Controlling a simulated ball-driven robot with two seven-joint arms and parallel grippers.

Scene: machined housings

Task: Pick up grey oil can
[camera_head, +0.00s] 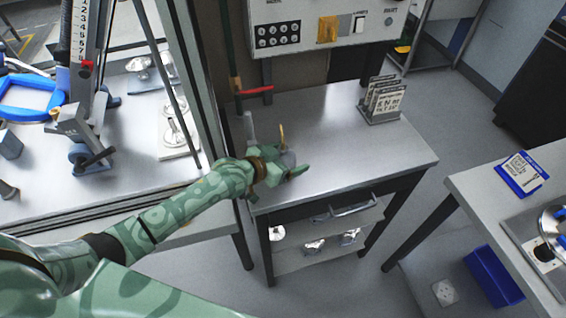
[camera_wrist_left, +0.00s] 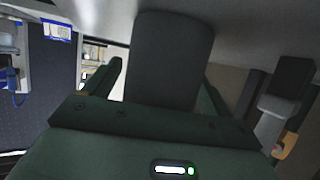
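The grey oil can (camera_head: 288,158) stands on the metal top of a small cabinet, with a thin brass-coloured spout pointing up. My left gripper (camera_head: 287,171) is at the can, its fingers to either side of it and partly hiding it. In the left wrist view a plain dark grey cylinder, the can's body (camera_wrist_left: 170,60), lies between the two green fingers. A narrow bright gap shows between the left-hand finger and the can, so the gripper looks open around it. The right-hand finger is largely hidden behind the can. My right gripper is in neither view.
The cabinet top (camera_head: 345,140) is mostly clear; a card rack (camera_head: 382,103) stands at its far right. A grey upright piece (camera_head: 248,127) is close behind the gripper. A control panel (camera_head: 325,28) hangs behind. A framed workbench is at left, another table at right.

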